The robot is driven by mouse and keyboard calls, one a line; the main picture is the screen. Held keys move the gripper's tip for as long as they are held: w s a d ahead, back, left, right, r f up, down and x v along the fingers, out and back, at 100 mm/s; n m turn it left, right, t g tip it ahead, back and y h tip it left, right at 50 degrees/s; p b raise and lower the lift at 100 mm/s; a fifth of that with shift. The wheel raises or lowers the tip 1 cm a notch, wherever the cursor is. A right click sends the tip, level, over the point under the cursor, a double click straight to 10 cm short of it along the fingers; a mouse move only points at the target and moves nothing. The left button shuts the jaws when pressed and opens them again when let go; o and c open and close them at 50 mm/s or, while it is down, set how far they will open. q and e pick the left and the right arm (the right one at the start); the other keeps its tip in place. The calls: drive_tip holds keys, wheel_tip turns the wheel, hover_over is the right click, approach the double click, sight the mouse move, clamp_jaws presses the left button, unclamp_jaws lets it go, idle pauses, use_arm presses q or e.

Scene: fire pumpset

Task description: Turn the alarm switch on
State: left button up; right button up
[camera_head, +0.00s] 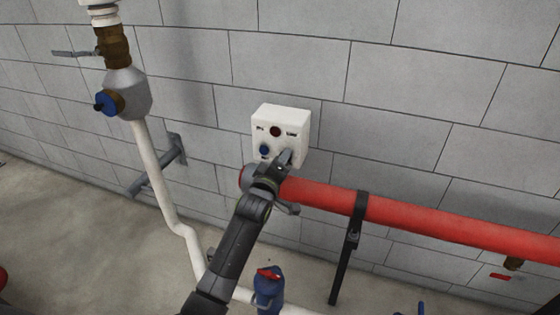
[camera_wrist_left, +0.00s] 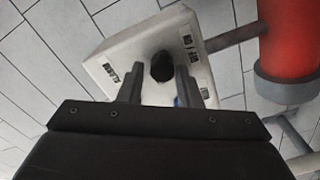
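In the left wrist view, a dark round knob (camera_wrist_left: 162,67) shows on the box face, between the two open fingertips (camera_wrist_left: 160,70), with a visible gap on each side. Labels, one reading ALARM, sit on the face near it. A bit of blue shows beside the right finger.
A red pipe (camera_head: 420,217) runs along the wall just below the box, held by a black bracket (camera_head: 350,245). A white pipe (camera_head: 155,170) with a blue-handled valve (camera_head: 107,102) stands at left. A blue valve (camera_head: 268,290) with a red top is below my arm.

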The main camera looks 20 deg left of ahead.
use_arm(q)
drive_tip(key=shift+s, duration=0.1)
drive_tip(key=s+b, duration=0.3)
drive_tip(key=s, duration=1.4)
drive_tip(key=shift+s+a, duration=0.2)
drive_tip(key=shift+a, duration=0.1)
drive_tip(key=s+a+f+m+g, duration=0.1)
drive_tip(key=s+f+m+g, duration=0.15)
drive_tip(key=f, duration=0.95)
drive_tip(key=s+a+f+m+g, duration=0.1)
drive_tip(key=s+f+g, duration=0.15)
drive_tip(key=f, duration=0.95)
drive_tip(key=s+a+f+m+g, duration=0.1)
drive_tip(key=f+m+g, duration=0.15)
drive_tip(key=f, duration=1.05)
drive_tip(key=s+a+f+m+g+y, duration=0.1)
drive_tip(key=s+a+f+g, duration=0.15)
drive_tip(key=s+f, duration=0.6)
drive_tip(key=s+a+f+m+g, duration=0.1)
drive_tip(key=s+f+m+g, duration=0.15)
drive_tip(key=s+f, duration=0.6)
drive_tip(key=s+a+f+m+g, duration=0.1)
drive_tip(key=s+f+g, duration=0.1)
drive_tip(key=s, duration=0.8)
drive_tip(key=s+a+f+g, duration=0.2)
drive_tip(key=s+f, duration=0.2)
drive_tip(key=s, duration=0.6)
drive_tip(key=shift+f+m+y, duration=0.25)
drive_tip(key=shift+m+y, duration=0.05)
drive_tip(key=shift+m, duration=0.05)
